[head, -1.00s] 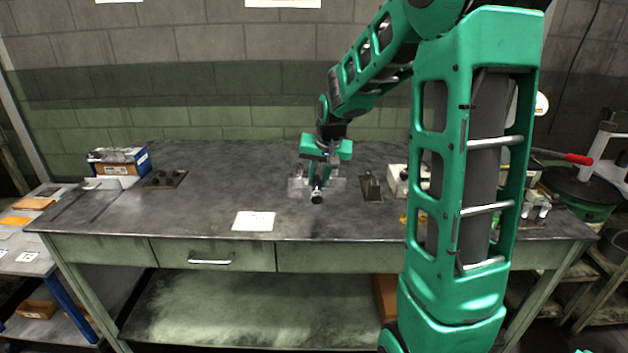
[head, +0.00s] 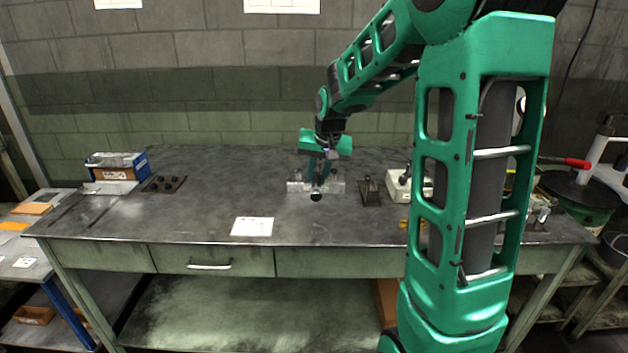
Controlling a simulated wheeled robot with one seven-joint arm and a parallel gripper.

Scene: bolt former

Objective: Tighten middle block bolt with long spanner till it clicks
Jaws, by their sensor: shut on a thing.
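My gripper (head: 319,166) is above the middle of the workbench and points down. It is shut on the long spanner (head: 316,195), whose dark round handle end faces me and shows just below the fingers. The silver metal block (head: 335,187) sits on the bench directly behind and under the gripper, its ends showing on both sides. The middle bolt and the spanner's jaw are hidden behind the gripper and handle. I cannot tell whether the spanner is seated on the bolt.
A dark bracket (head: 370,190) stands right of the block, with a pale box (head: 397,184) beyond it. A white sheet (head: 252,226) lies near the front edge. A dark plate (head: 164,184) and a blue box (head: 117,165) are at the left. The bench between is clear.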

